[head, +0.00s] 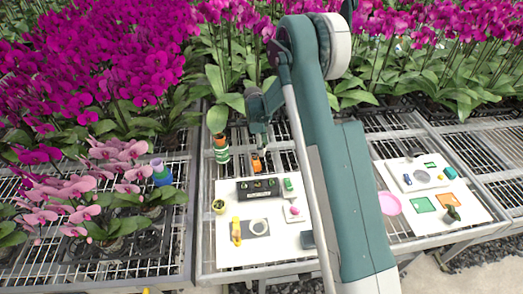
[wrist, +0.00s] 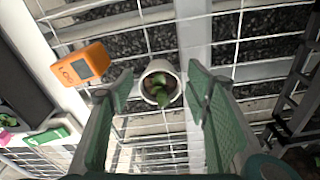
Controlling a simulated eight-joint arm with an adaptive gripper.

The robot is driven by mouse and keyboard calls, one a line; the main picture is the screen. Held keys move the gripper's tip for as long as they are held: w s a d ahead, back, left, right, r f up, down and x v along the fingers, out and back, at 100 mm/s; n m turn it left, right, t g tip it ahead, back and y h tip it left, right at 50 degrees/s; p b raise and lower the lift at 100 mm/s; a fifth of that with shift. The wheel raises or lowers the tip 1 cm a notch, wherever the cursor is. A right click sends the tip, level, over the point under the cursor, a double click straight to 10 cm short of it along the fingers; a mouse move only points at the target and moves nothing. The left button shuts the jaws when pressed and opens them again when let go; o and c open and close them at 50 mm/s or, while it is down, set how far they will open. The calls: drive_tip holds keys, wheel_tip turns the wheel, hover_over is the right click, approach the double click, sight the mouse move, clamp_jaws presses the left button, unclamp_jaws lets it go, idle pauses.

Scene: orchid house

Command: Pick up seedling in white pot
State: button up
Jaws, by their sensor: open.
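The seedling in the white pot (wrist: 151,70) shows in the wrist view as a round white rim with dark soil and a few small green leaves. It stands on the wire-mesh bench between the two fingers of my gripper (wrist: 160,84). The fingers are wide open, with a gap on each side of the pot, and do not appear to touch it. In the head view my gripper (head: 258,138) points down over the bench behind the white board. I cannot make out the pot there.
An orange device (wrist: 80,65) lies left of the pot, near the white board (head: 240,252). A dark tray (head: 258,188) with small plants and a green item (wrist: 46,138) are on the board. A green-and-orange stack (head: 221,150) stands left of my gripper. Orchids crowd behind.

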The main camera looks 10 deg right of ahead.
drive_tip(key=c, duration=1)
drive_tip(key=shift+r, duration=0.1)
drive_tip(key=shift+r+p, duration=0.4)
drive_tip(key=shift+r, duration=4.55)
